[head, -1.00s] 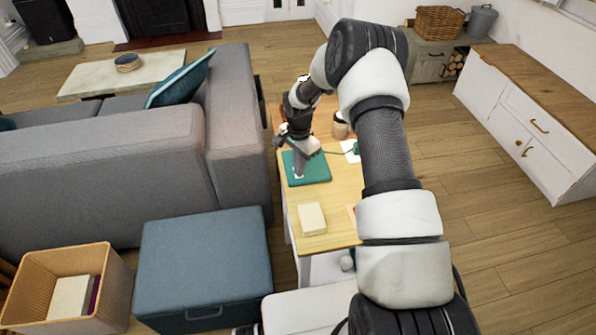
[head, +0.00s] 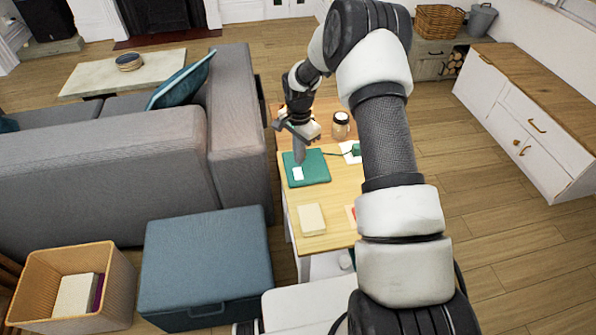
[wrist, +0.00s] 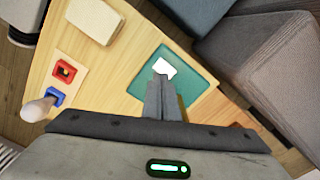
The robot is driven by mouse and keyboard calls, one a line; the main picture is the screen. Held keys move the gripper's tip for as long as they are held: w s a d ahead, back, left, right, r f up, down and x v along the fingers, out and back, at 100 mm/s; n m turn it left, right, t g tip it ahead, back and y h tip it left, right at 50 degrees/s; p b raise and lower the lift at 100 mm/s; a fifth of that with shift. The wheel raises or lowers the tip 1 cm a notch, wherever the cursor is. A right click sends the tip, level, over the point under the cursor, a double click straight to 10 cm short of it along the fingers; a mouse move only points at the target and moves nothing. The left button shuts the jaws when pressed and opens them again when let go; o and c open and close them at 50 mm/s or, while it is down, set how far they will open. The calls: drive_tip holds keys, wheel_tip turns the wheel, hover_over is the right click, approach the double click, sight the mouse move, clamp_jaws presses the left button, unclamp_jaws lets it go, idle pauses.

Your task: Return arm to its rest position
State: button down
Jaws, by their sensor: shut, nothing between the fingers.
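My gripper (head: 300,157) is above the wooden table (head: 340,187), over a teal mat (head: 314,170). In the wrist view my gripper's fingers (wrist: 161,78) are pressed together with nothing between them. A small white card (head: 298,173) lies on the teal mat; it also shows in the wrist view (wrist: 166,67), just past the fingertips. My arm reaches from the lower right over the table and hides part of its right side.
A cream block (head: 311,219) lies near the table's front. A jar (head: 340,125) stands farther back. The wrist view shows a red piece (wrist: 64,70) and a blue piece (wrist: 56,97). The grey sofa (head: 100,180) and blue ottoman (head: 205,262) stand left.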

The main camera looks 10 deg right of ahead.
idle(0.3)
drive_tip(key=s+r+n+t+p, duration=0.1)
drive_tip(key=s+r+n+p, duration=0.3)
drive_tip(key=r, duration=1.1)
drive_tip(key=s+r+n+t+p, duration=0.1)
drive_tip(key=s+r, duration=0.4)
drive_tip(key=r, duration=1.1)
drive_tip(key=s+r+n+t+p, duration=0.1)
drive_tip(key=s+r+n+p, duration=0.1)
drive_tip(key=s+r, duration=0.3)
drive_tip(key=s+r+n+t+p, duration=0.1)
drive_tip(key=s+r, duration=0.4)
drive_tip(key=s, duration=0.6)
drive_tip(key=s+r+n+t+p, duration=0.1)
drive_tip(key=s+r+n, duration=0.3)
drive_tip(key=s, duration=0.4)
drive_tip(key=shift+r+t+p, duration=0.3)
drive_tip(key=shift+r+p, duration=0.25)
drive_tip(key=shift+p, duration=0.25)
